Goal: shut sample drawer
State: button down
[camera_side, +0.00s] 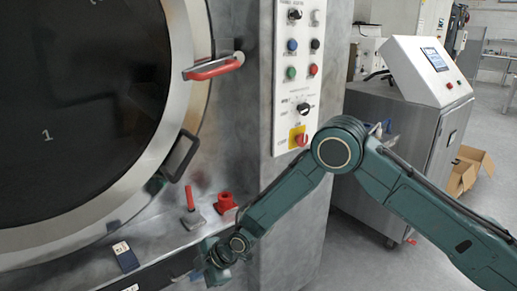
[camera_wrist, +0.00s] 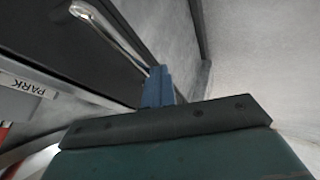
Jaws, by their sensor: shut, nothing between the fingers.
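A dark drawer front (camera_wrist: 50,30) with a pale metal bar handle (camera_wrist: 115,38) fills the upper left of the wrist view. I take it to be the sample drawer; how far it stands out cannot be told. My gripper's blue fingers (camera_wrist: 157,88) are together and empty, close to the lower end of the handle; whether they touch is unclear. In the side view my gripper (camera_side: 212,268) is low at the washer's front, beside a dark strip (camera_side: 165,277) along its lower edge. My wrist hides part of that strip.
The washer's round door (camera_side: 85,110) has a red handle (camera_side: 212,68). A red-handled lever (camera_side: 190,205) and red knob (camera_side: 225,203) sit on the ledge above my gripper. A control panel (camera_side: 300,75) is to the right. A label reading PARK (camera_wrist: 28,85) shows beside the drawer front.

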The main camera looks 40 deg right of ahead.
jog(key=shift+w+d, duration=0.1)
jog(key=shift+w, duration=0.05)
jog(key=s+d+r, duration=0.4)
jog(key=s+r, duration=0.3)
jog(key=s, duration=0.2)
dwell(0.6)
jog(key=shift+s, duration=0.1)
